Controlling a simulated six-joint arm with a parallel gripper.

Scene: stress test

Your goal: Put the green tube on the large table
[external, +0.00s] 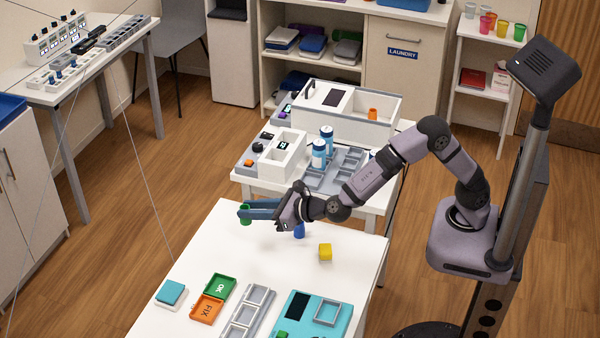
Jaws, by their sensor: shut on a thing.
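The green tube (245,215) is upright between the fingertips of my gripper (247,210). My gripper reaches in from the right and is shut on the tube. The tube is over the far left part of the large white table (230,255). I cannot tell whether its bottom touches the table top or hangs just above it.
The table's middle is clear.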

